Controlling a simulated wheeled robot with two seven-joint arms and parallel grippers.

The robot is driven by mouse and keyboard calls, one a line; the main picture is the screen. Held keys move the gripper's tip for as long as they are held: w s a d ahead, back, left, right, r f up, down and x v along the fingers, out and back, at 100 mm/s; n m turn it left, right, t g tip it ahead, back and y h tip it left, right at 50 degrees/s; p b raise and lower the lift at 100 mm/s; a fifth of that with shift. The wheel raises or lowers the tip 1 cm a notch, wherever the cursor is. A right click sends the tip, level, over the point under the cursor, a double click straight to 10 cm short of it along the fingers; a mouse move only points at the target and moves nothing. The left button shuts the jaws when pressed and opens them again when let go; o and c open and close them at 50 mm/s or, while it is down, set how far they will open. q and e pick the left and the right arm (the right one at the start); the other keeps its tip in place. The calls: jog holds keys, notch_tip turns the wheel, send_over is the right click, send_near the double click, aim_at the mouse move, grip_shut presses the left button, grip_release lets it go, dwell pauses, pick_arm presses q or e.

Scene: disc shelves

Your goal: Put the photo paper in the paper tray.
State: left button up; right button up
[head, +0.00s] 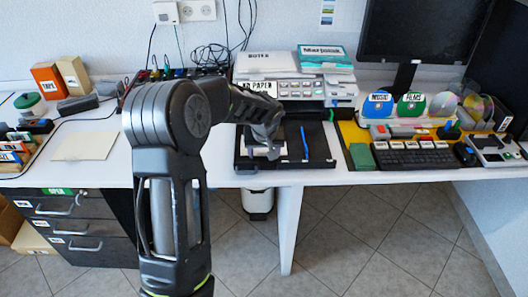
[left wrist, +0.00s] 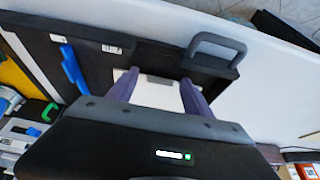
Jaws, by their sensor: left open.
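My left gripper (head: 272,145) reaches over an open black tray (head: 318,158) on the desk. In the left wrist view its two purple-grey fingers (left wrist: 159,92) are spread. Between and beyond them lies a flat white piece (left wrist: 157,93) with a grey patch, inside the black tray (left wrist: 105,48). It could be the photo paper, but I cannot read a label on it. White also shows in the tray in the head view, left of the fingers. I cannot tell whether the fingers touch it. My left arm hides part of the desk. My right gripper is not in view.
A blue stick (head: 305,142) lies in the tray. A printer-like unit (head: 302,88) with paper stacks stands behind it. A keyboard (head: 415,158) and discs are at right. A cream sheet (head: 85,146) lies at left with bare desk around it.

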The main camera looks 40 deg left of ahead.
pick_arm(q)
jog(key=v, duration=1.2)
dwell(0.5)
jog(key=d+f, duration=0.2)
jog(key=f, duration=0.1)
jog(key=d+f+m+h, duration=0.1)
jog(key=d+f, duration=0.2)
jog(key=d+f+m+h, duration=0.1)
jog(key=d+f, duration=0.2)
jog(key=f, duration=0.1)
jog(key=shift+w+d+f, duration=0.1)
jog(key=shift+w, duration=0.05)
jog(key=s+d+f+m+g+h, duration=0.1)
jog(key=s+d+f+m+h, duration=0.1)
jog(key=s+d+f, duration=0.6)
jog(key=s+d+f+m+g+h, duration=0.15)
jog(key=s+d+f, duration=0.25)
jog(key=d+f, duration=0.75)
jog(key=s+d+f, duration=0.2)
jog(key=s+f, duration=0.1)
jog(key=s, duration=0.3)
jog(key=s+d+f+h, duration=0.1)
jog(key=s+d+f, duration=0.2)
jog(key=s, duration=0.4)
jog(key=shift+s+d+f, duration=0.15)
jog(key=shift+s, duration=0.05)
